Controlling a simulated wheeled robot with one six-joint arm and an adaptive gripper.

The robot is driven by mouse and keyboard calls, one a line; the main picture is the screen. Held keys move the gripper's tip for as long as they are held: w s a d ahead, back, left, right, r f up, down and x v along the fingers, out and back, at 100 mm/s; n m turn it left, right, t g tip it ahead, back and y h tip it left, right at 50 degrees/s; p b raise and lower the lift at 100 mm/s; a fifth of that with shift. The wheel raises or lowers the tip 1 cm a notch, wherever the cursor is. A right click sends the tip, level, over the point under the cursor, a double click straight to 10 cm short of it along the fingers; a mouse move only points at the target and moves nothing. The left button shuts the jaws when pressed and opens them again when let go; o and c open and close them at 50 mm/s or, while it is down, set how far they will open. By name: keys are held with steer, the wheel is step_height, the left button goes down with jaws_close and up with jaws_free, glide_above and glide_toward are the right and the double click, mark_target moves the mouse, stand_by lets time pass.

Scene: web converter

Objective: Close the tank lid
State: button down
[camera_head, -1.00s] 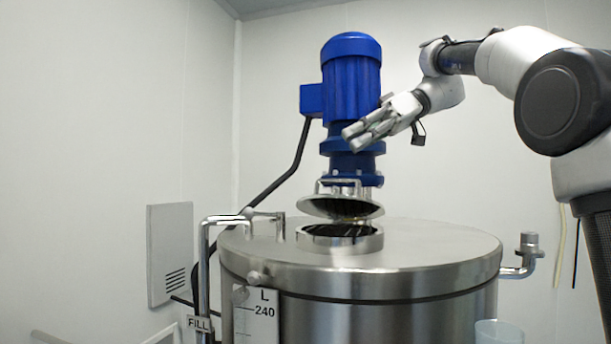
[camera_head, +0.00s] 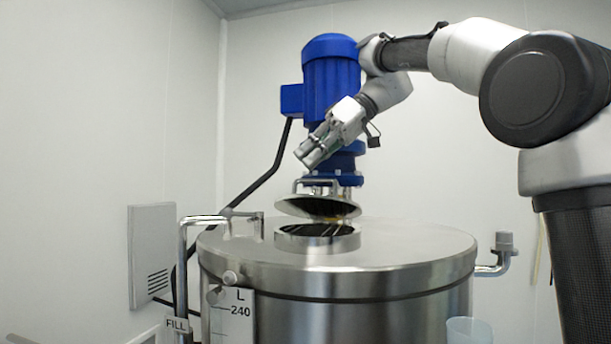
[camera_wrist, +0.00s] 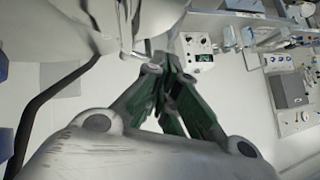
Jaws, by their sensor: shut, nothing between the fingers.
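The steel tank (camera_head: 400,250) stands in the middle of the head view. Its round lid (camera_head: 318,206) is tilted up and open above the raised collar (camera_head: 318,238) of the opening. A bent handle (camera_head: 300,184) stands on the lid's top side. My gripper (camera_head: 306,160) is shut and empty. In the head view it appears just above the lid, in front of the blue motor's lower part, apart from the lid. The shut fingers also show in the wrist view (camera_wrist: 168,72). I cannot clearly tell the lid there.
The blue motor (camera_head: 331,80) rises behind the lid, with a black cable at its left. A fill pipe (camera_head: 190,235) bends over the tank's left side. A pipe fitting (camera_head: 503,245) sticks out at right. The tank's right top is clear.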

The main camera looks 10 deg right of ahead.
mark_target(319, 198)
steer(key=shift+s+a+f, duration=0.2)
steer(key=shift+f, duration=0.5)
steer(key=shift+s+a+f, duration=0.15)
steer(key=shift+s+f, duration=0.05)
steer(key=shift+f, duration=0.55)
steer(key=shift+s+a+f, duration=0.2)
steer(key=shift+f, duration=0.5)
steer(key=s+f, duration=0.1)
steer(key=f, duration=0.1)
steer(key=s+f+t, duration=0.1)
steer(key=f, duration=0.1)
steer(key=a+f+n+t+h, duration=0.1)
steer(key=f, duration=0.2)
steer(key=shift+s, duration=0.4)
steer(key=shift+f, duration=0.2)
